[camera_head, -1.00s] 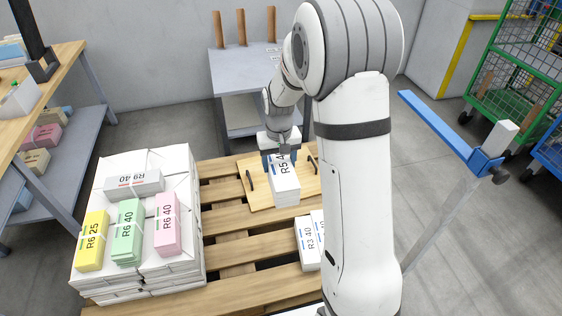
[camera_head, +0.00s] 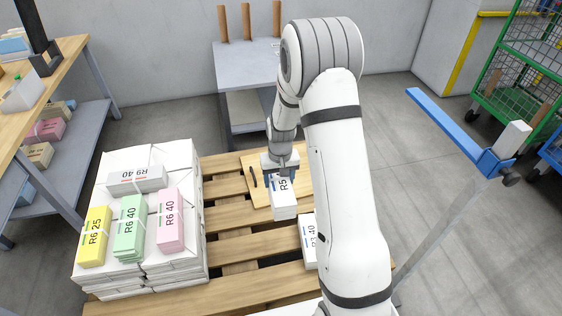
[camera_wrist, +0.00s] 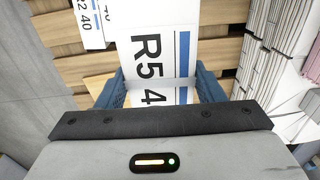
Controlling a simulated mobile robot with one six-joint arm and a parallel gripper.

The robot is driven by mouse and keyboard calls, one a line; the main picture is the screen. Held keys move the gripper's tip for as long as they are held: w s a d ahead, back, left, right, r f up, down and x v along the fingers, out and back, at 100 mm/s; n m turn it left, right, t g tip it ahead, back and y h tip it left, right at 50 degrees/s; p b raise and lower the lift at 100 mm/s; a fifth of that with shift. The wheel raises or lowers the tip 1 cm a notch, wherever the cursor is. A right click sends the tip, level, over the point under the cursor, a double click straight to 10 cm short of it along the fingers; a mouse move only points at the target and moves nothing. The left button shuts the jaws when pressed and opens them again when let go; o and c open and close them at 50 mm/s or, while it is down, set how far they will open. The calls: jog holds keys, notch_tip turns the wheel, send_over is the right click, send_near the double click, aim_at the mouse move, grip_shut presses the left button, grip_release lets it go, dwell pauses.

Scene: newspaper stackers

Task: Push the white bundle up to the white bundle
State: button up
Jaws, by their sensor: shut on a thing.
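A white bundle marked R5 (camera_head: 284,207), with a blue stripe, is between the fingers of my gripper (camera_head: 281,184), which is shut on it. In the wrist view the bundle (camera_wrist: 160,22) fills the gap between the two blue fingers (camera_wrist: 162,90). It is at the front edge of the wooden board; I cannot tell whether it touches what is below. Another white bundle (camera_head: 309,247) lies on the pallet, nearer and to the right, partly hidden by my arm.
A wooden board (camera_head: 258,197) with dark handles lies on the slatted pallet (camera_head: 227,219). A white paper stack (camera_head: 180,285) at the left carries yellow (camera_head: 94,236), green (camera_head: 130,228), pink (camera_head: 170,221) and grey-white (camera_head: 136,179) bundles. Bare slats lie between.

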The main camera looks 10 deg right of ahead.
jog(key=shift+m, duration=0.4)
jog(key=shift+s+d+f+b, duration=0.1)
jog(key=shift+s+f+b, duration=0.95)
jog(key=shift+f, duration=4)
jog(key=shift+s+d+f+b, duration=0.15)
jog(key=shift+s+f+b, duration=0.9)
jog(key=shift+f, duration=4.05)
jog(key=shift+s+d+f+b, duration=0.1)
jog(key=shift+s+f+b, duration=0.95)
jog(key=shift+f, duration=4)
jog(key=shift+s+f+p, duration=0.15)
jog(key=shift+s+p, duration=0.15)
jog(key=shift+s, duration=0.15)
jog(key=o, duration=1.8)
jog(key=shift+s, duration=0.1)
jog(key=shift+o, duration=0.2)
notch_tip(320, 180, up, 8)
jog(key=p, duration=0.6)
jog(key=shift+p, duration=0.4)
